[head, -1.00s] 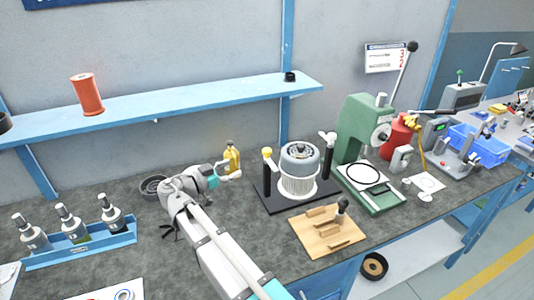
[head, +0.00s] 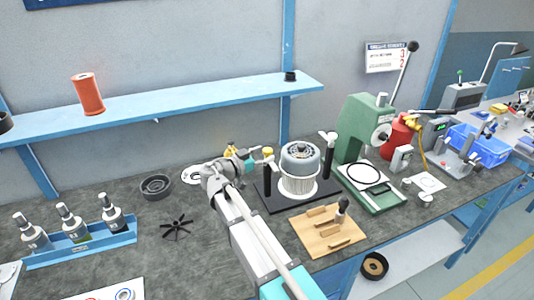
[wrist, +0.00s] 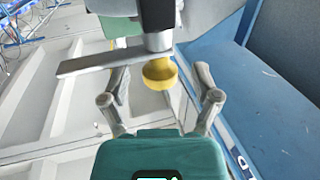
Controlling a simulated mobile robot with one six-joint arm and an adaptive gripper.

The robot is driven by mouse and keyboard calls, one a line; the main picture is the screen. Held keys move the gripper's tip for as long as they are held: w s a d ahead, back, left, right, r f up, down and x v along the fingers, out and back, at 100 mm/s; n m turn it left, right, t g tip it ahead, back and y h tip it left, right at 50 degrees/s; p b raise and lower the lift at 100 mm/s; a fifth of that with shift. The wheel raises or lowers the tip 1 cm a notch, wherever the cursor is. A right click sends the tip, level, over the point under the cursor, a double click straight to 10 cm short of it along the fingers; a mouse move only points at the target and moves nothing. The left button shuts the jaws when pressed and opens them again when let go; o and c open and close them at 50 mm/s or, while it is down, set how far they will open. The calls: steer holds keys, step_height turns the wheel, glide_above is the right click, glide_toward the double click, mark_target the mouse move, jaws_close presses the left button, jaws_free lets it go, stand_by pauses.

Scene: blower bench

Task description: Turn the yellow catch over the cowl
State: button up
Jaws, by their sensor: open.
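The cowl (head: 299,157) is a grey domed cap on a ribbed white body, on a black base plate (head: 274,200) with a black post on each side. The yellow catch (head: 267,152) tops the left post; a white catch (head: 328,138) tops the right post. My gripper (head: 254,160) is just left of the yellow catch in the head view. In the wrist view my open gripper (wrist: 162,78) has its fingers on either side of the catch's yellow knob (wrist: 160,73), with visible gaps. A pale bar (wrist: 112,62) and the black post are beyond. Finger contact cannot be told in the head view.
A wooden board (head: 322,241) with blocks lies in front of the base plate. A green press (head: 362,125) stands to the right. A black fan wheel (head: 177,229) and a dark ring (head: 156,187) lie left of my arm. A shelf (head: 190,105) runs above.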

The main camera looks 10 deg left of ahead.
steer(key=shift+w+d, duration=0.45)
steer(key=shift+w, duration=0.05)
jaws_close()
